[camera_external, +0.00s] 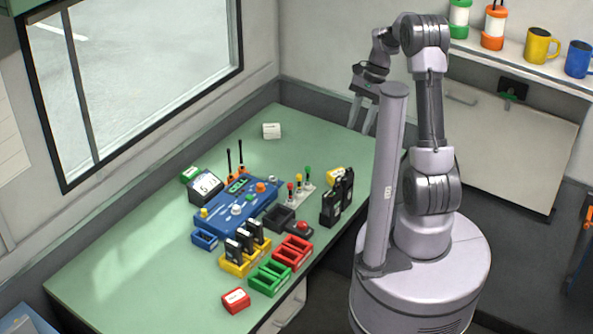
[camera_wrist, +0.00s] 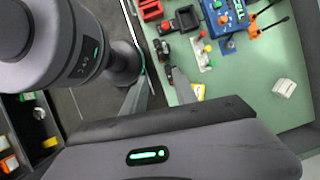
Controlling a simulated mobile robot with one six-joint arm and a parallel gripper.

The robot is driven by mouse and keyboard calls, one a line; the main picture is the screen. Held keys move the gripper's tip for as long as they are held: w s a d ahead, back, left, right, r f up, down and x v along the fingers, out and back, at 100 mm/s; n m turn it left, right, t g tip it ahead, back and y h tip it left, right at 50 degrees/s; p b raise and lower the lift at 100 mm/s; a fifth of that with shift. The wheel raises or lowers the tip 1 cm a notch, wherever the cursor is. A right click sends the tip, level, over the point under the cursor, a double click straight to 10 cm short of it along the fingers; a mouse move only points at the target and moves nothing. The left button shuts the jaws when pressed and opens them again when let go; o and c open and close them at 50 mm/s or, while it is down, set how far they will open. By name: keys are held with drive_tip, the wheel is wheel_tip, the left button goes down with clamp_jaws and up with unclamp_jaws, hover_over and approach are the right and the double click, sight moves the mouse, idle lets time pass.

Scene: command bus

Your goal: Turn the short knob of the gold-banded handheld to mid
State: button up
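Several black handhelds (camera_external: 247,240) stand in a yellow rack (camera_external: 232,268) on the green table. More black handhelds (camera_external: 331,207) stand at the table's right edge, close to my arm. I cannot tell which handheld has a gold band, and no knob or its setting is clear at this size. My gripper (camera_external: 363,113) is raised above the table's far right end, away from all the handhelds. It is open and empty, its two fingers apart in the wrist view (camera_wrist: 160,92). Dark handhelds (camera_wrist: 163,50) show small beyond the fingers there.
Red (camera_external: 292,252) and green (camera_external: 270,278) racks sit near the front edge. A white box (camera_external: 271,131) lies at the back. The table's left part is clear.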

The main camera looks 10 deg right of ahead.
drive_tip(key=m+t+h+p, duration=0.3)
drive_tip(key=m+h+p, duration=0.15)
drive_tip(key=m, duration=3.05)
hover_over(339, 184)
drive_tip(key=shift+y, duration=0.35)
wheel_tip(339, 184, down, 16)
drive_tip(key=b, duration=0.5)
drive_tip(key=shift+f+b, duration=0.15)
drive_tip(key=shift+b, duration=0.15)
clamp_jaws()
